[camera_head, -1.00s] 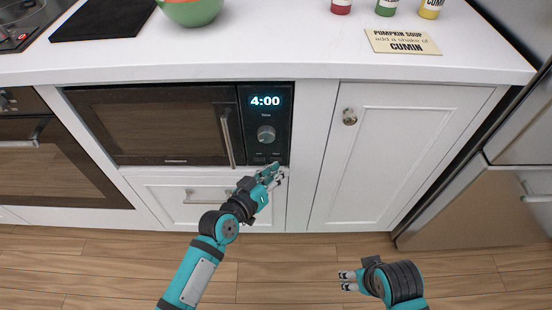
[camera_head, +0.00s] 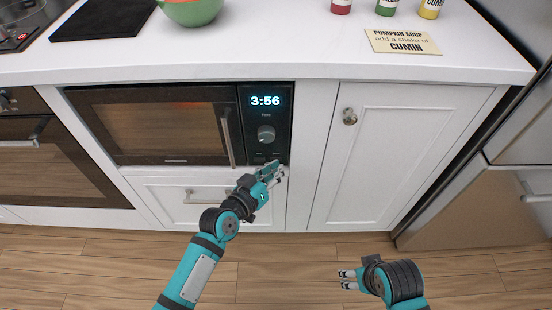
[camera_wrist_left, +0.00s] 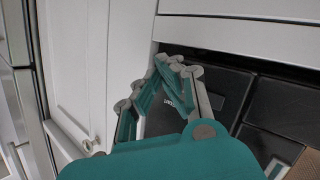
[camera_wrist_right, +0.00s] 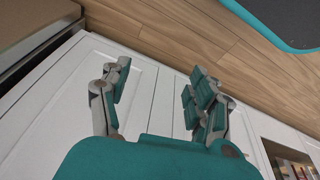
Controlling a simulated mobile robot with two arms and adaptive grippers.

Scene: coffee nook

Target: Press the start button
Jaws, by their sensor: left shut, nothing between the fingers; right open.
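The built-in microwave (camera_head: 165,125) has a dark control panel (camera_head: 284,125) on its right, with a lit display (camera_head: 265,101) reading 3:56 and a round knob (camera_head: 266,134). A faint orange glow shows behind its door window. My left gripper (camera_head: 275,174) is shut and empty at the panel's lower edge, by the small buttons. In the left wrist view its fingers (camera_wrist_left: 170,64) are together in front of the dark panel, with a small label partly visible between them. The start button itself is mostly hidden; contact cannot be told. My right gripper (camera_head: 348,280) is open and empty, low over the floor.
A drawer (camera_head: 165,200) is below the microwave and a white cabinet door (camera_head: 400,160) is to its right. A green bowl (camera_head: 190,12), several jars and a cumin note (camera_head: 402,41) are on the counter. The wooden floor (camera_head: 270,270) is clear.

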